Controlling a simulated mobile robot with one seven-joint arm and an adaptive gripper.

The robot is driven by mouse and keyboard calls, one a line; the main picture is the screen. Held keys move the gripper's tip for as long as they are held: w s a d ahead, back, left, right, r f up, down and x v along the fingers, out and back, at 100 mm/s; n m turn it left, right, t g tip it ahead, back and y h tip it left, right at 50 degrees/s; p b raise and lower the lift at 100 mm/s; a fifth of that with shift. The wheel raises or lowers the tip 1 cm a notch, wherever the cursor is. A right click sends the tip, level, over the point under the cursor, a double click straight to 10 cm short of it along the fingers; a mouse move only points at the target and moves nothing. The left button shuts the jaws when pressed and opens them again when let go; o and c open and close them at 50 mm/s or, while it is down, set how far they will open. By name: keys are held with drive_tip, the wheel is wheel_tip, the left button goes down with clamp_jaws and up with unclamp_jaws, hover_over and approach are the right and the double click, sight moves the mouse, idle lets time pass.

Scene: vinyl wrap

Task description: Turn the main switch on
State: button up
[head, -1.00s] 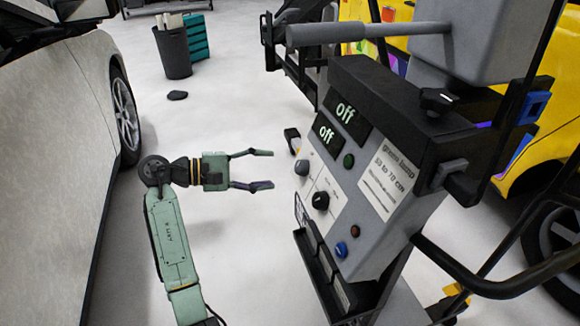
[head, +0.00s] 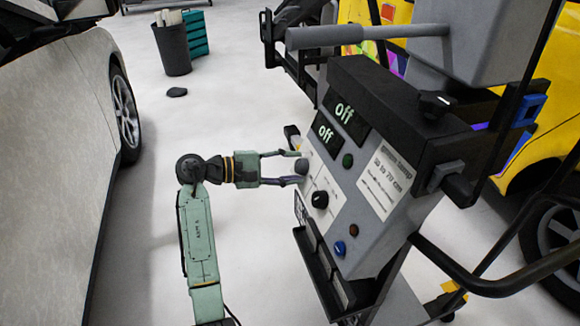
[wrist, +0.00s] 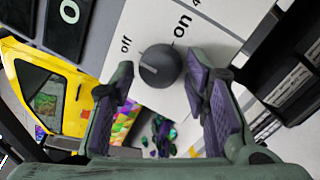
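The main switch is a dark round knob (wrist: 160,66) on a pale panel in the wrist view, with "off" printed at its upper left and "on" at its upper right. Its pointer mark faces "off". The knob also shows in the head view (head: 301,167), at the left edge of the control panel (head: 345,205). My gripper (head: 297,167) is open, with one fingertip on each side of the knob. In the wrist view my gripper (wrist: 163,75) shows gaps between both fingers and the knob. Whether the tips overlap the knob in depth is hard to tell.
Two displays on the machine read "off" (head: 345,111). A black knob (head: 320,199), a blue button (head: 340,248) and a green one (head: 348,160) sit nearby. A grey bar (head: 350,34) juts out above.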

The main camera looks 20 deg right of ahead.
drive_tip(key=c, duration=0.8)
drive_tip(key=shift+m, duration=0.3)
drive_tip(key=m+g+b, duration=0.1)
drive_tip(key=m, duration=0.3)
drive_tip(key=shift+w, duration=0.1)
drive_tip(key=m+g+y+b, duration=0.1)
drive_tip(key=m+b, duration=0.1)
drive_tip(key=m, duration=0.4)
drive_tip(key=shift+w+b, duration=0.1)
drive_tip(key=shift+b, duration=0.3)
drive_tip(key=m+y+b, duration=0.1)
drive_tip(key=m+b, duration=0.1)
drive_tip(key=m, duration=0.3)
drive_tip(key=shift+d+r+g, duration=0.1)
drive_tip(key=shift+g, duration=0.2)
drive_tip(key=shift+r+m+y+b, duration=0.15)
drive_tip(key=shift+m+b, duration=0.25)
drive_tip(key=shift+m, duration=0.45)
drive_tip(key=shift+r+m+y+b, duration=0.15)
drive_tip(key=shift+m+b, duration=0.25)
drive_tip(key=shift+m, duration=0.45)
